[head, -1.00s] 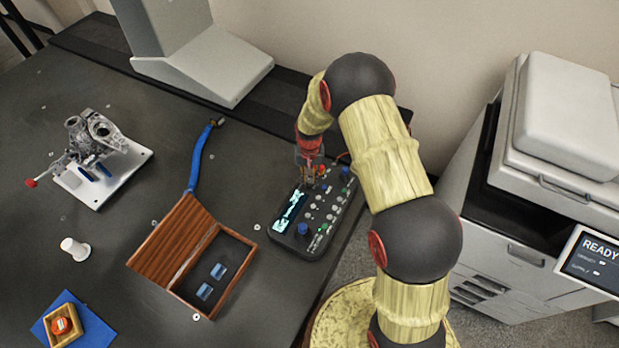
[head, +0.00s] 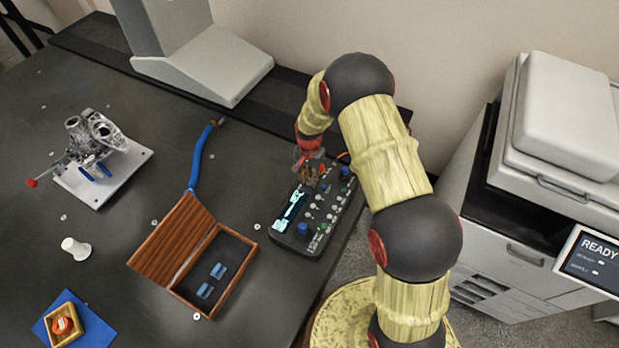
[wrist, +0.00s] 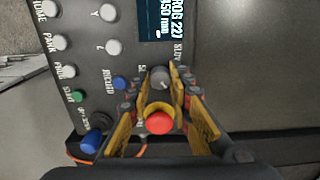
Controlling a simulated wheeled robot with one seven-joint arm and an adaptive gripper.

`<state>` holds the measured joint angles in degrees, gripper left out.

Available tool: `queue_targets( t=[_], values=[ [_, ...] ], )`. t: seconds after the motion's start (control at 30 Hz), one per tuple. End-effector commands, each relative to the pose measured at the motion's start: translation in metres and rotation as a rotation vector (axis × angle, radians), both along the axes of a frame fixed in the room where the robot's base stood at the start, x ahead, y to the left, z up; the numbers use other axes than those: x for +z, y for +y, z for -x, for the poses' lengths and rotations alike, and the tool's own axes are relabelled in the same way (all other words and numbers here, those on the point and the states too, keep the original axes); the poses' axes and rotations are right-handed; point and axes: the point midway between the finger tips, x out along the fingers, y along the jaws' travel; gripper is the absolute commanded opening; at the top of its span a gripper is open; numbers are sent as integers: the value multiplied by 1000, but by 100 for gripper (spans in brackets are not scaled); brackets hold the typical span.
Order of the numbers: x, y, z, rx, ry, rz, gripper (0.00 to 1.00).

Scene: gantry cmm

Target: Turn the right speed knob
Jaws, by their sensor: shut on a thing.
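The dark control box (head: 287,246) with a lit display (head: 291,211) lies near the table's right edge. My gripper (head: 311,182) is over its far end. In the wrist view, a grey round knob (wrist: 159,77) sits between the fingertips of my gripper (wrist: 160,82), beside the lit display (wrist: 162,20). The fingers are shut on this knob from both sides. A red button (wrist: 159,123) in a yellow ring lies between the fingers, nearer the palm. In the head view, the gripper hides the knob.
A blue knob (wrist: 91,142), a blue button (wrist: 120,83) and several white buttons sit left of the fingers in the wrist view. An open wooden box (head: 232,283) stands left of the control box. A blue strap (head: 201,155) lies behind it.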

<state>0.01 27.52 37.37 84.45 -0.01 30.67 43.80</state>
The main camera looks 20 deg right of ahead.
Motion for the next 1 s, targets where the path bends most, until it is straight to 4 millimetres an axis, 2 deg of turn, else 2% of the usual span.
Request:
queue_targets(
  t=[0.27,0.3,0.6,0.87,1.0],
  values=[
    [0,1,-1,0,-1,0,0],
    [0,1,-1,0,-1,0,22],
    [0,0,0,1,-1,-1,39],
    [0,0,0,1,0,0,39],
    [7,0,-1,1,-1,0,39]
  ],
)
